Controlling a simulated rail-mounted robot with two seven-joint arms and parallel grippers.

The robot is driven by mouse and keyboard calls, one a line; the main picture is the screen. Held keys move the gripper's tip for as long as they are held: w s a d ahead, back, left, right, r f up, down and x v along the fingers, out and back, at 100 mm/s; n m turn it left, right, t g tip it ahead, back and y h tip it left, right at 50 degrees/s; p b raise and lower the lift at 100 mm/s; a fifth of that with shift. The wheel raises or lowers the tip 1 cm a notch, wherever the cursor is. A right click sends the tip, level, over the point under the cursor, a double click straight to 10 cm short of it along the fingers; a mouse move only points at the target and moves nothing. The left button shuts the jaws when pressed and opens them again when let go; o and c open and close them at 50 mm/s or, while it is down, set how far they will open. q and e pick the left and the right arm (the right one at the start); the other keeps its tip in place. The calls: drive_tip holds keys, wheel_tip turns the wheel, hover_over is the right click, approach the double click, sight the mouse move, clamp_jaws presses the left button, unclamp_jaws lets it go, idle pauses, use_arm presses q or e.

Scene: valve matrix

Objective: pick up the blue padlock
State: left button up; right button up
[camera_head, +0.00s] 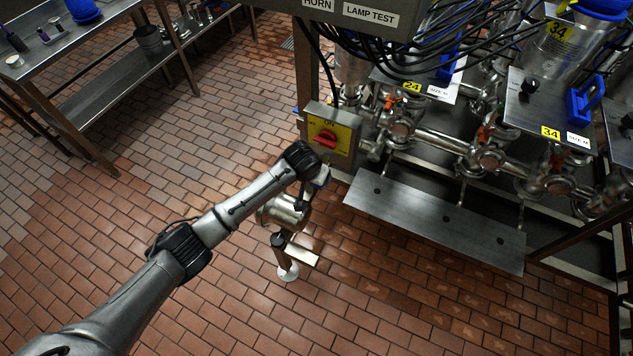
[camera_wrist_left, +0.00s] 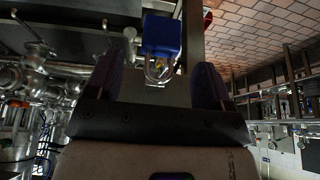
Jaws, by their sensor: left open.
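The blue padlock (camera_wrist_left: 160,36) shows in the left wrist view, with its bright metal shackle toward the gripper. It appears ahead of my open left gripper (camera_wrist_left: 157,82), roughly between the lines of the two dark fingers. The gripper holds nothing. In the head view the left gripper (camera_head: 321,179) is just below the yellow switch box (camera_head: 331,136) with its red handle. A small blue patch (camera_head: 297,110) shows at the box's left edge; I cannot tell if it is the padlock. My right gripper is not in view.
A valve rack with pipes (camera_head: 440,140), tags and blue handles (camera_head: 585,100) fills the right. A metal plate (camera_head: 435,222) lies low in front of it. A steel table (camera_head: 75,45) stands at the upper left. The tiled floor between them is clear.

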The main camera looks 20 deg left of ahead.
use_arm(q)
drive_tip(key=shift+b+x, duration=0.5)
drive_tip(key=shift+x, duration=1.45)
drive_tip(key=shift+s, duration=0.1)
drive_tip(key=shift+c, duration=0.4)
drive_tip(key=c, duration=0.9)
drive_tip(key=shift+c, duration=0.4)
drive_tip(key=shift+r, duration=0.1)
